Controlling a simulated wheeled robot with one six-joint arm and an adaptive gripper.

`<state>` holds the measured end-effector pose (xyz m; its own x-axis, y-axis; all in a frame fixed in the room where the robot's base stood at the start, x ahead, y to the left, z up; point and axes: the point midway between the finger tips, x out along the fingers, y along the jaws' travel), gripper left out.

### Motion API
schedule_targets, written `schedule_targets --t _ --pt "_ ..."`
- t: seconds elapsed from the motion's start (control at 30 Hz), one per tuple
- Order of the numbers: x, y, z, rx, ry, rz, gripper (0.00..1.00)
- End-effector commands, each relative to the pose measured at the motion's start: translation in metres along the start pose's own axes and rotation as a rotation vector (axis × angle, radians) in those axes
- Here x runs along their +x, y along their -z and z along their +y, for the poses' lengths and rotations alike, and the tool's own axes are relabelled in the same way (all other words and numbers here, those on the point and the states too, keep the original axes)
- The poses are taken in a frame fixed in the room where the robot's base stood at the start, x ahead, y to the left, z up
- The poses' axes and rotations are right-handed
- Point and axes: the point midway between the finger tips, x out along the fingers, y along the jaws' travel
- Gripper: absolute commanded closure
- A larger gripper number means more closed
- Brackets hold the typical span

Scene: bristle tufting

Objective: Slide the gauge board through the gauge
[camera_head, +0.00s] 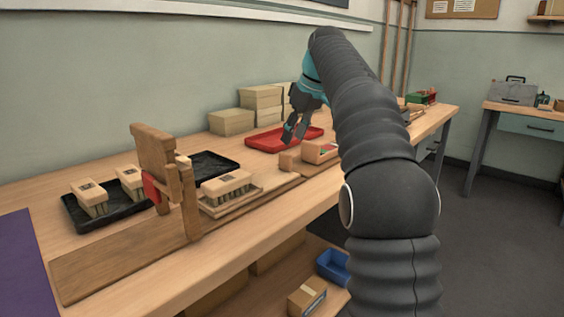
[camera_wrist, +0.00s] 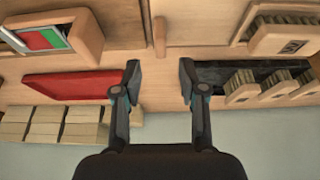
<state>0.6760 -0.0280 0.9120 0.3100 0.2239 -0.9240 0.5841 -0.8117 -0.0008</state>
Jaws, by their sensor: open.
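The gauge (camera_head: 152,150) is an upright wooden frame with a red piece on its side, at the left of the bench. To its right, the gauge board (camera_head: 251,193) lies flat on a long wooden track and carries a brush block (camera_head: 229,183) with bristles down. A small upright wooden peg (camera_head: 286,161), which looks like the board's handle, stands at its right end. In the wrist view the peg (camera_wrist: 159,36) lies beyond the fingertips, in line with the gap between them. My gripper (camera_head: 295,133) is open and empty, above the bench near the peg; the fingers do not touch it.
Behind are a red tray (camera_head: 262,143) and pale stacked blocks (camera_head: 260,97). A black tray (camera_head: 117,212) with several brushes lies behind the gauge. The track's left end (camera_head: 100,273) is clear.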

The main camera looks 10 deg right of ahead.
Motion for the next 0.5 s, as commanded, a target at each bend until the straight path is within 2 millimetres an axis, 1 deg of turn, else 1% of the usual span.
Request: schedule_targets --t 0.03,0.2,0.4,0.5 --pt "0.013 -0.001 -0.001 0.0 0.002 -0.002 0.58" --pt "0.043 0.0 -0.002 -0.002 0.002 -0.002 0.58" --pt "0.067 0.001 -0.002 -0.003 0.001 -0.001 0.58" --pt "0.073 0.001 -0.002 -0.004 0.001 -0.001 0.58"
